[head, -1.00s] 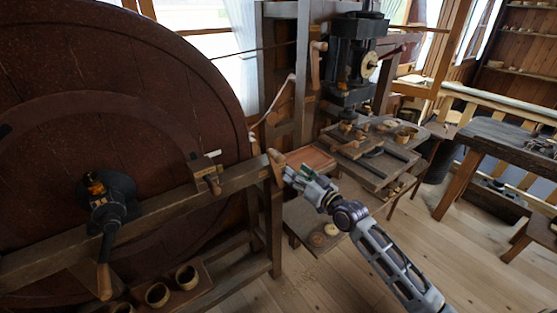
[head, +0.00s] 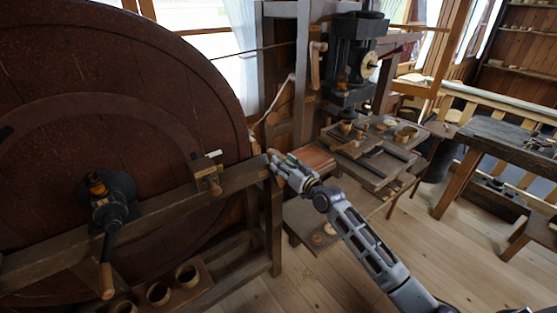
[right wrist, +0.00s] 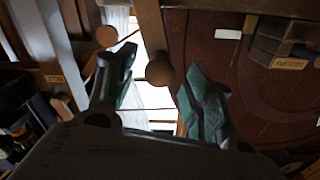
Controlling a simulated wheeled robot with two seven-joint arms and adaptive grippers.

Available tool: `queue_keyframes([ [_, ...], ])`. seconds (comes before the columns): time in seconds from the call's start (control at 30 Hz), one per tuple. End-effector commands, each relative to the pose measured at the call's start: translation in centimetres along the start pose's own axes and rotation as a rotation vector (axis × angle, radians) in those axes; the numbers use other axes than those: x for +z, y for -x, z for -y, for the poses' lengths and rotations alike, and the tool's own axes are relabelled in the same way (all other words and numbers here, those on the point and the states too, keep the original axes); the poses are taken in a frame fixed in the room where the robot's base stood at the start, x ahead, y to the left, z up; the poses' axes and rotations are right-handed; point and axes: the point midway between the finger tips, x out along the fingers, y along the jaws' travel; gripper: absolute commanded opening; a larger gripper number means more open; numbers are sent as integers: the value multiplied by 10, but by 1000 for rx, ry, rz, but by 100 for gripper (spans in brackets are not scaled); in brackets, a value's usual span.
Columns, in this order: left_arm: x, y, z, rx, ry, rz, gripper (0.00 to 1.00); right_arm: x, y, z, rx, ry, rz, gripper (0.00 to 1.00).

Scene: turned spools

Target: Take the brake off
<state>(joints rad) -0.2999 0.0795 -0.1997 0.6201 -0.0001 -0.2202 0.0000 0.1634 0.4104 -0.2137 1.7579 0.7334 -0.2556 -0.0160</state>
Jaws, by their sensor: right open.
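A large dark red-brown wheel (head: 60,75) fills the left of the head view. A wooden beam (head: 238,178) runs across its front. A small labelled wooden block (head: 206,172) with a pale tip sits on the beam by the wheel; it also shows in the right wrist view (right wrist: 285,50). At the beam's right end is a wooden handle, mostly hidden in the head view; its round knob (right wrist: 160,70) shows in the right wrist view. My right gripper (head: 277,162) is open there, with the knob between its spread green fingers. Contact is not clear. My left gripper is out of view.
A crank (head: 107,240) with a wooden handle projects before the wheel, above several cups (head: 158,293). Another round knob (right wrist: 106,36) is left of my fingers. Floor at lower right is open.

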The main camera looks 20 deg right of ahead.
Motion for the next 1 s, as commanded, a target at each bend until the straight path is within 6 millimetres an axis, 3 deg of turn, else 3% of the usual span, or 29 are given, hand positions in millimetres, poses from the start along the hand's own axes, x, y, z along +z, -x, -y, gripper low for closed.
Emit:
queue_keyframes([
  [0.4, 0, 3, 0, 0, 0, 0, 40, 0, -28, 0, 0, 0, -1, 52],
  [0.83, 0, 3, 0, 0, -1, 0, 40, -1, -32, 0, 0, 0, -1, 52],
  [1.0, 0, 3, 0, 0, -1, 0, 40, 0, -31, 0, 0, 0, -1, 32],
])
